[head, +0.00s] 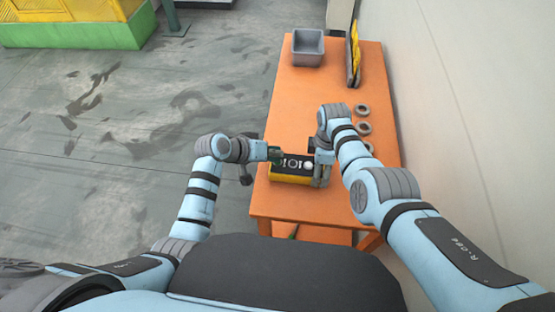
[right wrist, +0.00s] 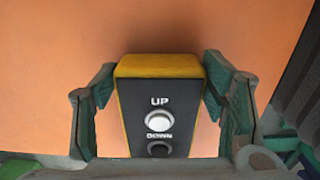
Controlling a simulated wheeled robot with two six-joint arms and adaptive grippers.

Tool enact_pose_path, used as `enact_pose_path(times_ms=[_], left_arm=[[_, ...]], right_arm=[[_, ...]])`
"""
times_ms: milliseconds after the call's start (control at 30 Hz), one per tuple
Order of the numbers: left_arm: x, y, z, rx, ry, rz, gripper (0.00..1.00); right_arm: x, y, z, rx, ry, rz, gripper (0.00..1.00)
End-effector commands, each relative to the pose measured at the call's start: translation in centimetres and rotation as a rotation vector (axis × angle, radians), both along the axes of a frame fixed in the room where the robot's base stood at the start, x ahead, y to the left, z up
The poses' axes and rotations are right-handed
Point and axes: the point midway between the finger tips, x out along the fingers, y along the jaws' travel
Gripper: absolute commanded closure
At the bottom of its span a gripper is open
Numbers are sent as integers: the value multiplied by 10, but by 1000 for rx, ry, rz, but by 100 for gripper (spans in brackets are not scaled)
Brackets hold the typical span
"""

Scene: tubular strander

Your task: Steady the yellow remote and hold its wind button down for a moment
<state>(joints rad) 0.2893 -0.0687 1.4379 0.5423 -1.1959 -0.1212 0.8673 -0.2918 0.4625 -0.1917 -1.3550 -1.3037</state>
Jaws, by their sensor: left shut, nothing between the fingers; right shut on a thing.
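The yellow remote (head: 290,180) lies on the orange table with its black button face up. In the right wrist view the remote (right wrist: 160,66) shows a white button (right wrist: 158,121) labelled UP and a dark button (right wrist: 159,149) labelled DOWN. No wind label can be read. My right gripper (head: 321,170) is shut on the remote's right end, one finger on each side; its fingers also show in the right wrist view (right wrist: 160,85). My left gripper (head: 274,155) is shut and empty at the remote's left part. I cannot tell whether it touches a button.
The orange table (head: 285,110) is clear behind the remote. A grey bin (head: 307,47) and a yellow-and-dark upright item (head: 353,53) stand at its far end. Several grey rings (head: 362,110) lie along the right side, close to my right arm. A pale wall (head: 450,100) runs along the right.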

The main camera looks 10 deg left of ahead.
Motion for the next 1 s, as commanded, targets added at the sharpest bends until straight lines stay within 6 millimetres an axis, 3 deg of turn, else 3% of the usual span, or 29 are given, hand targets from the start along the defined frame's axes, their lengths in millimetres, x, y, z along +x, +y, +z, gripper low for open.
enact_pose_path(times_ms=[533, 1000], left_arm=[[0, 0, 0, 1, 1, 0, 100], [0, 0, 16, 0, 0, 0, 100]], right_arm=[[0, 0, 0, 0, 0, 0, 74], [0, 0, 0, 0, -1, 0, 74]])
